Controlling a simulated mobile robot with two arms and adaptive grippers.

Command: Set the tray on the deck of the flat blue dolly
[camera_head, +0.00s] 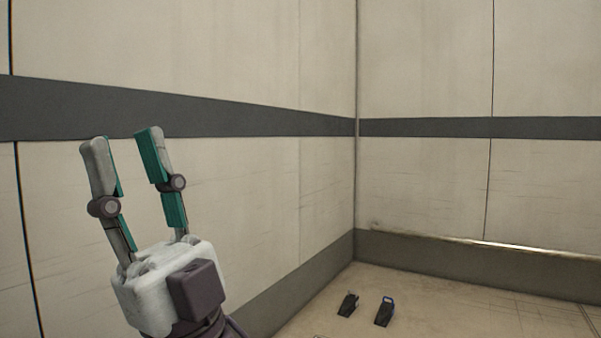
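Neither the tray nor the flat blue dolly shows in this view.
Pale panelled walls (270,190) with a dark stripe meet at a corner, with a dark skirting along the floor. Two small dark objects (384,311) stand on the floor (450,305) near the corner; I cannot tell what they are. The floor around them looks clear.

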